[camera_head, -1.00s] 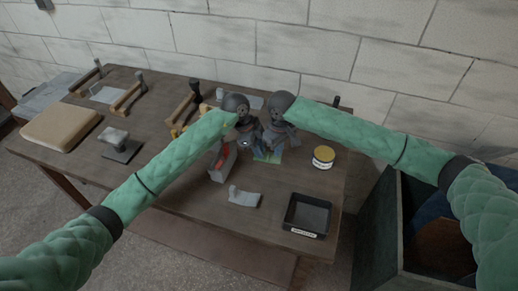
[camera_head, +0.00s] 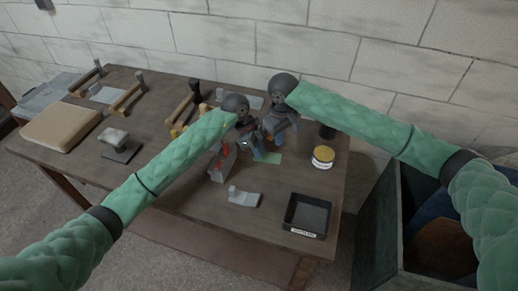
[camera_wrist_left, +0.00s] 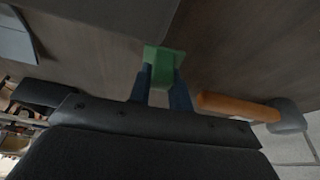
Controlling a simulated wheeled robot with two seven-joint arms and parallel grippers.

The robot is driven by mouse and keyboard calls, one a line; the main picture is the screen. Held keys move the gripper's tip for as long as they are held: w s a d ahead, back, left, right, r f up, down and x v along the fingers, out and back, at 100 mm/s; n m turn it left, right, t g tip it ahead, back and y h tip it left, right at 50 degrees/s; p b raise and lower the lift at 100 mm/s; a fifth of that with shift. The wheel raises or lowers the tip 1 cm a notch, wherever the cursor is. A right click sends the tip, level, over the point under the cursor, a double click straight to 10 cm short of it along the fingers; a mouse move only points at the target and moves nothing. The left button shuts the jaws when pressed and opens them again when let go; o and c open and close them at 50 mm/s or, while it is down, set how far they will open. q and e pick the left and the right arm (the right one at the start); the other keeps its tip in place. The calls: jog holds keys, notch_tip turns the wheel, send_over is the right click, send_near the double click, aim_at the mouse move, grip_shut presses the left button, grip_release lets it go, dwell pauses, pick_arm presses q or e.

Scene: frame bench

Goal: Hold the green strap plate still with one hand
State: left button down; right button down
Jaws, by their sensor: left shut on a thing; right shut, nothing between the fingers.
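The green strap plate (camera_head: 270,158) lies near the middle of the bench, by my two grippers in the head view. In the left wrist view the green strap plate (camera_wrist_left: 164,60) shows between the fingertips of my left gripper (camera_wrist_left: 162,80), which is shut on it. The left gripper (camera_head: 257,151) is partly hidden by its own wrist in the head view. My right gripper (camera_head: 269,139) is shut and empty, close to the left one and above the plate. The near end of the plate is partly hidden by the grippers.
A yellow-lidded tin (camera_head: 323,157) and a black tray (camera_head: 307,216) stand to the right. A grey bracket-like piece (camera_head: 243,197) and a grey block with red (camera_head: 222,165) lie in front. Handled tools (camera_head: 127,96) and a tan pad (camera_head: 61,127) are at left. An open bin (camera_head: 375,225) stands beyond the right edge.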

pick_arm(q)
jog(key=shift+f, duration=0.2)
jog(key=c, duration=1.2)
grip_release()
jog(key=shift+r, duration=0.2)
jog(key=v, duration=1.1)
jog(key=shift+a+r, duration=0.25)
